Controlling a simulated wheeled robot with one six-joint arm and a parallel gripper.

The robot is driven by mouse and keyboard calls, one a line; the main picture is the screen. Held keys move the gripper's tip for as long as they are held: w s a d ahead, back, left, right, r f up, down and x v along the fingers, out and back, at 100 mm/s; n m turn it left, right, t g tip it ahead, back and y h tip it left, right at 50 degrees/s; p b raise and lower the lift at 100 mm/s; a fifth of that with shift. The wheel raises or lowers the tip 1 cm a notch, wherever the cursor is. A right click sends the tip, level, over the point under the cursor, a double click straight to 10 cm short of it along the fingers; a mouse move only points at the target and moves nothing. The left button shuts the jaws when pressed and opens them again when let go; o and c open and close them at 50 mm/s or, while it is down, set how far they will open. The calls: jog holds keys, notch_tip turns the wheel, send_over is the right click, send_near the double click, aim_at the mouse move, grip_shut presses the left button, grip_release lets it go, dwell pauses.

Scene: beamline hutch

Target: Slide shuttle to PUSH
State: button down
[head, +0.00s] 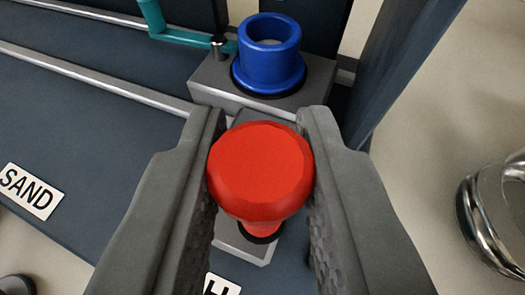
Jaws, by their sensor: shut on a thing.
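My gripper (262,170) is shut on a red knob (261,168), with one dark grey finger on each side of it. The knob has a wide rounded top and a narrower stem below. It stands over a grey metal block (241,246), which I take to be part of the shuttle. The fingers hide much of that block. A white label (222,286) below the block is cut off by the bottom edge and my left finger; only an "H" shows. I cannot read the whole word.
A blue ring-shaped cup (269,52) sits on a grey block just beyond the knob. A teal lever (180,36) is at the upper left. Metal rails (90,76) cross the dark blue panel. A "SAND" label (30,191) lies left. A shiny metal object (497,215) stands at the right.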

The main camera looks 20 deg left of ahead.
jog(key=shift+d, duration=0.4)
jog(key=c, duration=1.5)
grip_release()
jog(key=shift+d, duration=0.1)
jog(key=shift+c, duration=0.2)
jog(key=shift+o, duration=0.9)
jog(key=shift+d, duration=0.15)
jog(key=v, duration=1.7)
jog(key=shift+s, duration=0.2)
jog(key=shift+d+r, duration=0.1)
jog(key=shift+r, duration=0.05)
